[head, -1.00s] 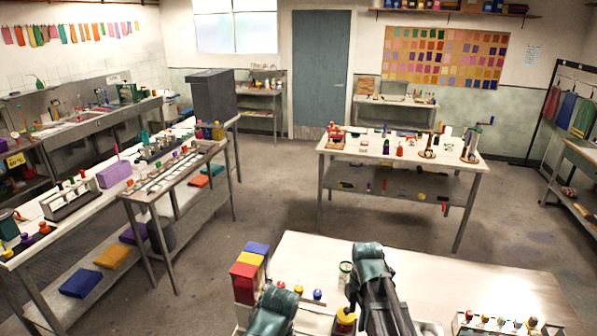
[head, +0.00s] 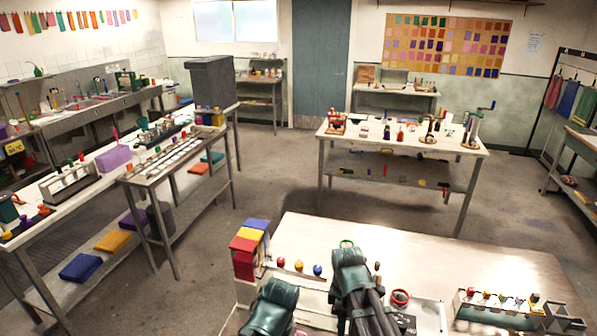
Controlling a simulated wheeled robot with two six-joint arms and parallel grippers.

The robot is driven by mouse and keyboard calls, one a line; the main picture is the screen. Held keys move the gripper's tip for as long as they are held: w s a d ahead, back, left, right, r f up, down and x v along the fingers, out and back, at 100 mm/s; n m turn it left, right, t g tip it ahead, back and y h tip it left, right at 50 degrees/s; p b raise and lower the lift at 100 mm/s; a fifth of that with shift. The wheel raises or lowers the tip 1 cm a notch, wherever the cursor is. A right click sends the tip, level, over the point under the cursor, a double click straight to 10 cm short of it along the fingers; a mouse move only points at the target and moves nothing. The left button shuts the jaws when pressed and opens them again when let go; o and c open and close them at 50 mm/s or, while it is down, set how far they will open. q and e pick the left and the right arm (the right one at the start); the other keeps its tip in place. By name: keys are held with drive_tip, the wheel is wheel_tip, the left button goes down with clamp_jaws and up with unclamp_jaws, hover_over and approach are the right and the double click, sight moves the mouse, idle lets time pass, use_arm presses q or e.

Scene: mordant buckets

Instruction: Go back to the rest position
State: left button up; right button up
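Two dark teal arm parts of mine rise from the bottom edge in the head view, one on the left and one to its right. Both are over the near white table (head: 480,258). Neither gripper's fingertips can be made out, so I cannot see whether they hold anything. A round red-rimmed container (head: 400,297) sits right of my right arm.
A rack of small coloured-topped items (head: 497,306) is at the near table's right. A second white table (head: 345,134) stands beyond, with open floor (head: 270,190) between. Long benches (head: 135,180) line the left. A drying rack (head: 545,115) is at the right.

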drive_tip(key=s+a+f+m+b, duration=0.5)
drive_tip(key=s+f+m+b, duration=0.4)
drive_tip(key=f+m+b, duration=0.1)
drive_tip(key=shift+s+a+f+m+h, duration=0.4)
drive_tip(key=shift+f+m, duration=0.15)
drive_tip(key=shift+m, duration=0.05)
